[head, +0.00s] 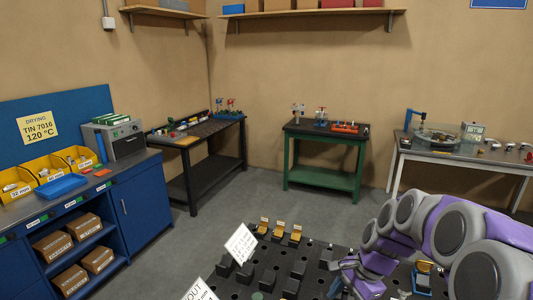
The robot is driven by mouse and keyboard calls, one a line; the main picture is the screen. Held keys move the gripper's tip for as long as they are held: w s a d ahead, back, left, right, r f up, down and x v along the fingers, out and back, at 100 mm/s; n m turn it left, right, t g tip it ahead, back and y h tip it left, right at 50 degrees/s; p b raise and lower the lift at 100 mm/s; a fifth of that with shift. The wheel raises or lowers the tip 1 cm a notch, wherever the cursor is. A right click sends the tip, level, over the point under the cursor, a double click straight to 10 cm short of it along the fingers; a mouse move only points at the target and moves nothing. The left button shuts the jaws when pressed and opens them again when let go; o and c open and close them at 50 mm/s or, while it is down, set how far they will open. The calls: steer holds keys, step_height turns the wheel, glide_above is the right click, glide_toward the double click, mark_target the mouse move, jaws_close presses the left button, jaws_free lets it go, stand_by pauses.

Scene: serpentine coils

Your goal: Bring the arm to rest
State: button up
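My arm, purple and grey, enters at the lower right of the head view and bends down to the left. My gripper (352,282) is low over a black perforated board (315,250) at the bottom of the view. Its fingers are small and partly cut off by the lower edge, so I cannot tell whether they are open or shut, or whether they hold anything.
The board carries several dark blocks, gold-coloured pieces (279,231) and a white sign (241,244). A blue cabinet (142,205) stands at the left. A black bench (187,188), a green bench (321,180) and a grey-topped table (450,158) line the walls. Grey floor (240,200) lies clear between.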

steer(key=s+a+r+n+g+h+b, duration=0.1)
steer(key=s+a+n, duration=0.2)
steer(key=s, duration=0.3)
steer(key=s+a+n+h+b, duration=0.1)
steer(key=s+a+n, duration=0.25)
steer(key=s, duration=0.25)
steer(key=s+f+n+h, duration=0.1)
steer(key=s+n, duration=0.2)
steer(key=s, duration=0.5)
steer(key=s+d+f+n+b, duration=0.1)
steer(key=s+n, duration=0.3)
steer(key=s, duration=0.4)
steer(key=shift+s+d+f+g+h+b, duration=0.3)
steer(key=shift+s+f+g+h, duration=0.1)
steer(key=shift+f, duration=0.2)
steer(key=shift+a, duration=0.35)
steer(key=shift+d, duration=0.15)
steer(key=shift+d, duration=0.15)
